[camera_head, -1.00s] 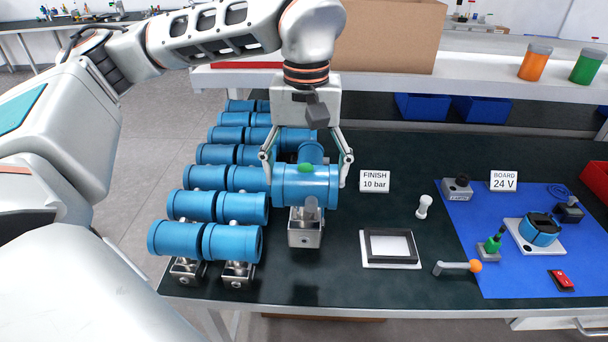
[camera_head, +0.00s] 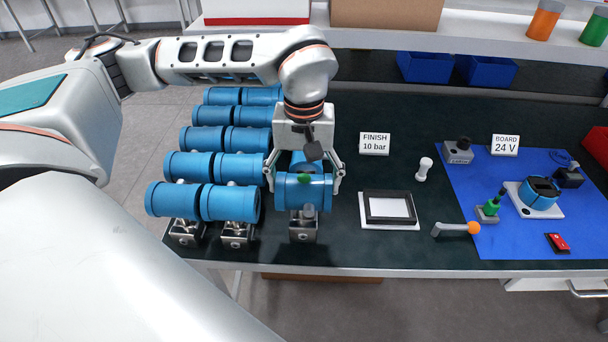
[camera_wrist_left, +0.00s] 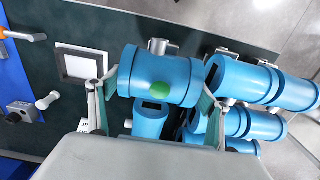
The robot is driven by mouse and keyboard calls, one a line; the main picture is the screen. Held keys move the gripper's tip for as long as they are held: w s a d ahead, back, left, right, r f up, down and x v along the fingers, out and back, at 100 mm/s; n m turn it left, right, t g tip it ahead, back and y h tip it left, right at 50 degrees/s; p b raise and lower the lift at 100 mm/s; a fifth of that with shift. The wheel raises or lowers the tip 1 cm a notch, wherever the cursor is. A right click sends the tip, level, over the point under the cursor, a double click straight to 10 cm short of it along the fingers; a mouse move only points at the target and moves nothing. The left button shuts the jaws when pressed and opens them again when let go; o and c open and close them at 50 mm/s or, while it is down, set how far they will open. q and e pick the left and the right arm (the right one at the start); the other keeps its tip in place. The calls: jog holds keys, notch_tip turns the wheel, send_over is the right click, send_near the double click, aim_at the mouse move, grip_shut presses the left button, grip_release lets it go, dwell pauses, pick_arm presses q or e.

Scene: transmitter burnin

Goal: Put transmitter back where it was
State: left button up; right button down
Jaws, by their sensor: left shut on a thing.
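A blue cylindrical transmitter (camera_head: 286,193) with a green spot on top and a silver metal base (camera_head: 303,232) is at the front of the bench, right of the other transmitters. My left gripper (camera_head: 305,186) is shut on it, one finger at each end of its body. In the left wrist view the transmitter (camera_wrist_left: 183,78) lies across between the fingers of my left gripper (camera_wrist_left: 160,95). Whether its base touches the bench top is hard to tell. My right gripper is not in view.
Rows of similar blue transmitters (camera_head: 230,203) stand close on the left. Another blue one lies partly hidden behind the held one. A framed white pad (camera_head: 390,207), a white peg (camera_head: 424,168) and a blue mat (camera_head: 485,235) are to the right. A "FINISH 10 bar" sign (camera_head: 374,144) stands behind.

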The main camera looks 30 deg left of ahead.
pick_arm(q)
jog(key=shift+w+f, duration=0.1)
jog(key=shift+f, duration=1.5)
jog(key=o, duration=2.1)
jog(key=shift+f, duration=0.1)
jog(key=shift+c, duration=0.2)
notch_tip(320, 180, up, 12)
jog(key=shift+r+p, duration=0.1)
jog(key=shift+p, duration=0.25)
